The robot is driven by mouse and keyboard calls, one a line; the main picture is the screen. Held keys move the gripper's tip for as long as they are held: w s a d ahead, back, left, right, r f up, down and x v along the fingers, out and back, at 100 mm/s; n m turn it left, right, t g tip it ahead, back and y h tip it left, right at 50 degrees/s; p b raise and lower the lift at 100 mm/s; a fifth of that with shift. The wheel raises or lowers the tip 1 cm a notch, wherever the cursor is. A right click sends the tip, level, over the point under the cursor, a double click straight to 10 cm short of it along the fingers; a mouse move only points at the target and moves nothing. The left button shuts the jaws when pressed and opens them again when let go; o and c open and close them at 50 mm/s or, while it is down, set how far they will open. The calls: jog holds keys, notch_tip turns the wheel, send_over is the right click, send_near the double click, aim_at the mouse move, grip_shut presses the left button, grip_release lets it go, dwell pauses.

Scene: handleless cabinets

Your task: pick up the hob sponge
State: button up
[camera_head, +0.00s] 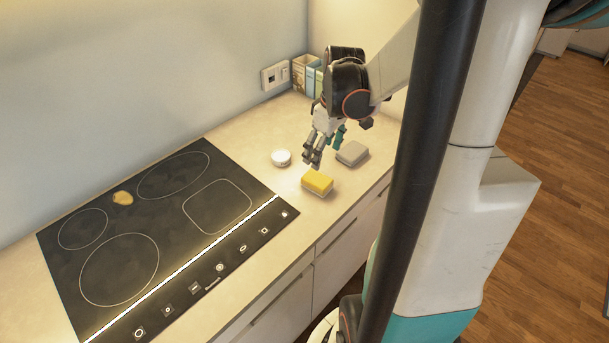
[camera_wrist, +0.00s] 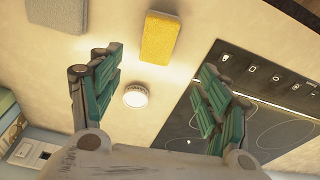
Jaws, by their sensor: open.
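A yellow sponge with a paler edge (camera_head: 317,181) lies flat on the counter just right of the black hob (camera_head: 160,215). In the wrist view the yellow sponge (camera_wrist: 159,38) is upper centre, beyond the space between the fingertips. My gripper (camera_head: 314,155) is above the counter, close to the sponge and slightly behind it in the head view. Its teal-padded fingers (camera_wrist: 160,62) are spread wide with nothing between them. The gripper appears apart from the sponge.
A grey sponge-like block (camera_head: 352,153) lies right of the yellow sponge, and a small white round object (camera_head: 281,157) lies to its left. A small yellowish round item (camera_head: 123,198) is on the hob. Boxes (camera_head: 308,74) and a wall socket (camera_head: 275,75) are behind.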

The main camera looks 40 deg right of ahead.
aim_at(317, 178)
jog(key=f, duration=0.2)
jog(key=f+b, duration=0.1)
jog(key=f, duration=0.2)
jog(key=w+f+b, duration=0.1)
jog(key=f, duration=0.1)
jog(key=shift+f, duration=0.15)
jog(key=shift+w+f+b, duration=0.15)
jog(key=shift+f+b, duration=0.45)
jog(key=shift+f, duration=0.7)
jog(key=shift+w+f+b, duration=0.15)
jog(key=shift+f+b, duration=0.45)
jog(key=shift+f, duration=0.65)
jog(key=shift+f+b, duration=0.25)
jog(key=shift+b, duration=0.05)
jog(key=shift+c, duration=0.2)
jog(key=c, duration=0.8)
